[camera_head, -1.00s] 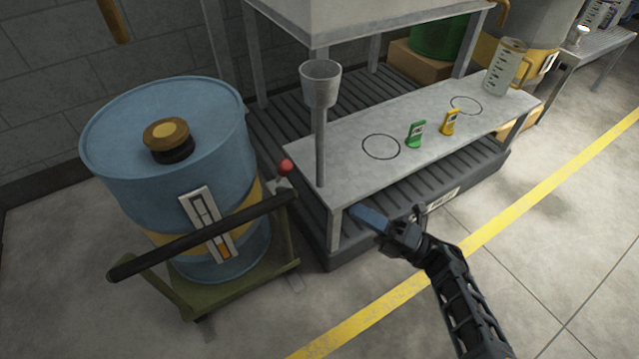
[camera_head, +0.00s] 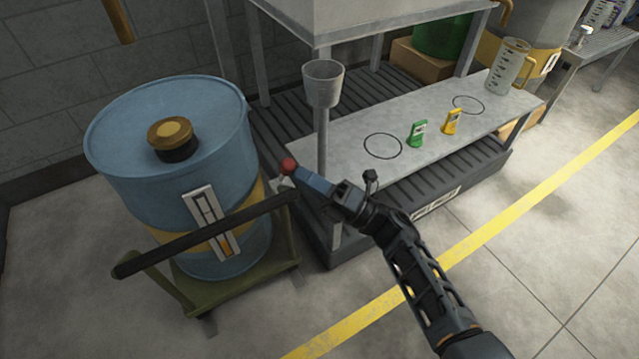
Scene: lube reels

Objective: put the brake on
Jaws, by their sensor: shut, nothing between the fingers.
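A blue drum (camera_head: 130,160) with a yellow band stands on a green wheeled cart (camera_head: 240,292) at the left. The cart has a black push bar (camera_head: 190,240). A small lever with a red knob (camera_head: 288,166) stands at the right end of the bar, on a light bracket. My gripper (camera_head: 302,176) is shut and empty, with its blue-grey fingers pointing left. Its tips are right beside the red knob, just to its right. I cannot tell whether they touch it. The lower part of the lever is partly hidden.
A black grated platform (camera_head: 275,125) lies below. The floor at the right is clear.

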